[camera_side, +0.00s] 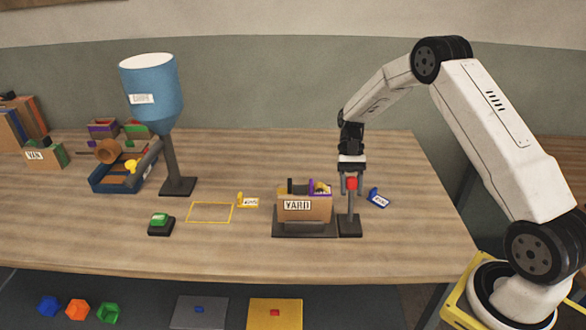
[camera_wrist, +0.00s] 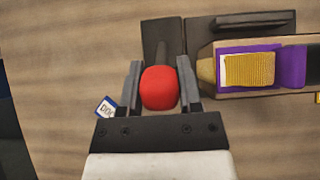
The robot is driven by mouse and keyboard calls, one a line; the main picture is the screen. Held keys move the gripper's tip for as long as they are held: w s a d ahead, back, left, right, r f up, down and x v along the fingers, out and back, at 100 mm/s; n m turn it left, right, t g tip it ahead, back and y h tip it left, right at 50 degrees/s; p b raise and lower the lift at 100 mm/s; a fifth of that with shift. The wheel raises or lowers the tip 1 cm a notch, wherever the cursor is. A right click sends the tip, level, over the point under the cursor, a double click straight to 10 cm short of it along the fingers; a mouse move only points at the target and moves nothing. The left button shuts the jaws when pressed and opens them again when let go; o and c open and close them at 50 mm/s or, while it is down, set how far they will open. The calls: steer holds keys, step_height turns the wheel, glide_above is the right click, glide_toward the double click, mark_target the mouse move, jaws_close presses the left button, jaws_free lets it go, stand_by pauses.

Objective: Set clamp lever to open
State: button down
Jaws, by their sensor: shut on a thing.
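The clamp lever has a red knob (camera_side: 351,183) on top of a grey post (camera_side: 349,215) that rises from a dark base. The red knob also shows in the wrist view (camera_wrist: 160,88), between the two fingers. My gripper (camera_side: 350,178) points down over the post, and its fingers are shut on the red knob; it also shows in the wrist view (camera_wrist: 160,80). A tan box labelled YARD (camera_side: 305,209) stands on a dark plate (camera_side: 300,232) just left of the post. The lever's setting cannot be read from these views.
A small blue-edged sign (camera_side: 379,198) stands right of the post. A yellow sign (camera_side: 248,200), a yellow outline (camera_side: 210,213) and a green button (camera_side: 160,222) lie to the left. A blue hopper (camera_side: 152,90) and a blue tray (camera_side: 112,182) stand farther left. The front table strip is clear.

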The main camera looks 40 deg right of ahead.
steer(key=shift+w+d, duration=0.15)
steer(key=shift+c, duration=2.1)
jaws_free()
steer(key=shift+o, duration=0.7)
steer(key=v, duration=0.7)
steer(key=shift+r, duration=0.3)
steer(key=shift+w, duration=0.1)
